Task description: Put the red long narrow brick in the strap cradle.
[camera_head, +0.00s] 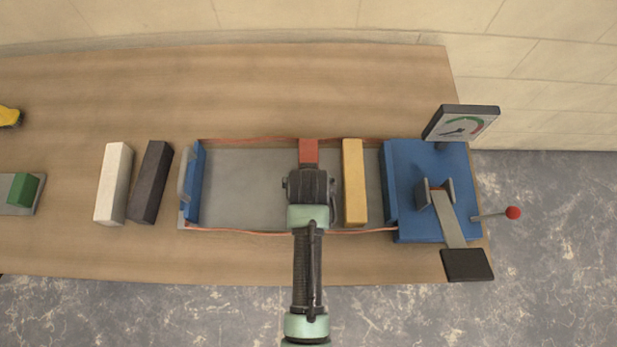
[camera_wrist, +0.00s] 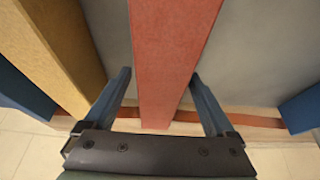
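The red long narrow brick (camera_head: 308,150) lies inside the strap cradle (camera_head: 245,185), which has a grey bed, a blue end plate and an orange strap around it. My gripper (camera_head: 308,178) is above the brick and hides most of it in the head view. In the wrist view the red brick (camera_wrist: 172,50) runs between the two blue fingers of my gripper (camera_wrist: 161,74). The fingers are spread, with a gap at the left finger; whether the right one touches the brick is unclear. A yellow brick (camera_head: 354,185) lies in the cradle to the right, apart from the red one.
A blue tensioning block (camera_head: 410,165) with a dial gauge (camera_head: 462,124), lever and red knob stands at the right end. A black brick (camera_head: 151,182) and white brick (camera_head: 113,184) lie left of the cradle. A green block (camera_head: 23,189) is farther left.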

